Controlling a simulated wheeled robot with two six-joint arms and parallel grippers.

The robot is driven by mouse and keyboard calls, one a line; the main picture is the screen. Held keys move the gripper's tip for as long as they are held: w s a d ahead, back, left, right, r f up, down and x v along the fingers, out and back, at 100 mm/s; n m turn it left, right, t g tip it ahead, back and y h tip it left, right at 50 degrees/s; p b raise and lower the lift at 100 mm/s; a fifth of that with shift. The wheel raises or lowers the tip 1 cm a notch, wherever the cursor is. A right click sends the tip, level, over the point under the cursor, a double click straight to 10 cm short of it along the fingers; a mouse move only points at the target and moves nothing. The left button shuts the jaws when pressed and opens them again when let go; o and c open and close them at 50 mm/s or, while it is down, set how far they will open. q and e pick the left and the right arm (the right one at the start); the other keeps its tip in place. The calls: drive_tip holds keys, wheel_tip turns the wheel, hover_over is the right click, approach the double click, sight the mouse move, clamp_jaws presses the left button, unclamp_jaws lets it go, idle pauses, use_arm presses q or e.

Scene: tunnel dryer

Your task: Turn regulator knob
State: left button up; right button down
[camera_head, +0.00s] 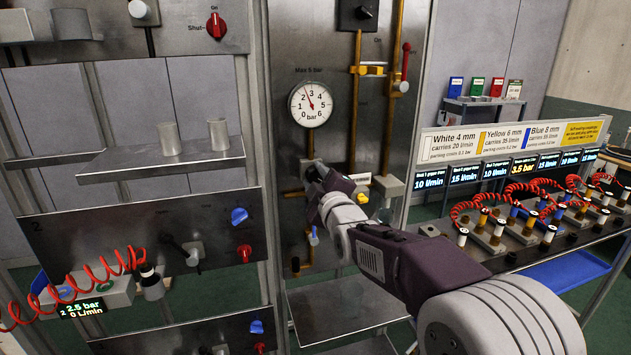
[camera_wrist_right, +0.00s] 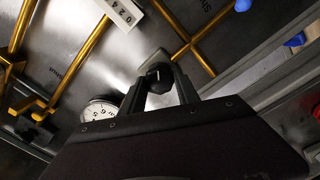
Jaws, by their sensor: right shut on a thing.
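The regulator knob (camera_wrist_right: 159,76) is a small black knob on the steel panel, seen in the right wrist view between the two fingers. My right gripper (camera_head: 316,172) reaches the panel below the gauge, and its arm hides the knob in the head view. In the wrist view its fingers (camera_wrist_right: 160,86) are shut on the knob, one on each side. The round white pressure gauge (camera_head: 311,104), marked "Max 5 bar", has its needle a little left of the 3. Part of the gauge also shows in the wrist view (camera_wrist_right: 99,112). My left gripper is not in view.
Brass pipes (camera_head: 355,100) run up the panel, with a red lever (camera_head: 405,68) at right. A steel shelf (camera_head: 155,158) holds two cups at left. A red coiled hose (camera_head: 105,270) hangs below. A bench with several hose fittings (camera_head: 515,235) stands at right.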

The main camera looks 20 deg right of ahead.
idle(0.3)
drive_tip(key=c, duration=0.9)
unclamp_jaws()
drive_tip(key=shift+w+d, duration=0.1)
drive_tip(key=s+b, duration=0.2)
drive_tip(key=s, duration=0.7)
drive_tip(key=shift+f, duration=0.15)
drive_tip(key=shift+d, duration=0.1)
